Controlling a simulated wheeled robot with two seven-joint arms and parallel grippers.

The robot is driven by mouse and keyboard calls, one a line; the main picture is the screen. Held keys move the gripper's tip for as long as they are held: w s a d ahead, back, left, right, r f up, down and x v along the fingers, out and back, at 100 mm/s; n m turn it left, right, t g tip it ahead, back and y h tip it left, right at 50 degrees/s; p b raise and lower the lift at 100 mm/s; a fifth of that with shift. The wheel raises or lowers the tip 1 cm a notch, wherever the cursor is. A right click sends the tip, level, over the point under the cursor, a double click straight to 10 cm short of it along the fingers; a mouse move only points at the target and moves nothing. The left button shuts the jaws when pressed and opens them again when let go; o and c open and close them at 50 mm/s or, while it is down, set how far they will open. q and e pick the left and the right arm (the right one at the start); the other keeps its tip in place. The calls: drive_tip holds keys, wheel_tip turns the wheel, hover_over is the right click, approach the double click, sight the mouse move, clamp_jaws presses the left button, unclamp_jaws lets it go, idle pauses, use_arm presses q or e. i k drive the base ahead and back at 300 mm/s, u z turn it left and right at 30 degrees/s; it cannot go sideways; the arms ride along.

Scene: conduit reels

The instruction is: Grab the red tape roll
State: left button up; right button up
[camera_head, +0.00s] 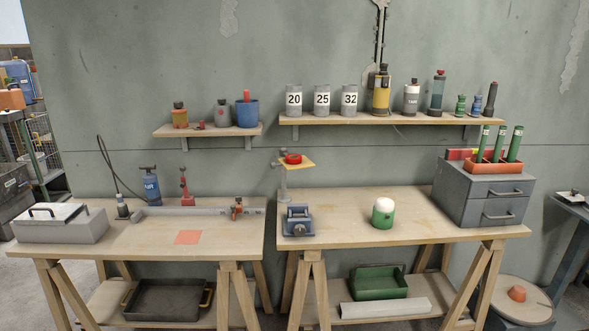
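A small red ring that looks like the red tape roll (293,159) lies flat on a small yellow platform (299,165). The platform sits on a grey stand on the right workbench, near its back left corner. The roll's top and front side show, and nothing covers it. Neither of my grippers is in the head view.
Two wooden workbenches stand side by side with a narrow gap; the right one (345,231) carries a blue-grey device (298,222), a green container with a white top (383,213) and a grey drawer cabinet (484,194). A wall shelf (380,119) hangs above the stand.

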sight(291, 160)
drive_tip(key=u, duration=0.75)
drive_tip(key=i, duration=0.5)
drive_tip(key=u, duration=0.85)
drive_tip(key=i, duration=0.95)
drive_tip(key=z, duration=1)
drive_tip(key=i, duration=0.9)
drive_tip(key=z, duration=0.75)
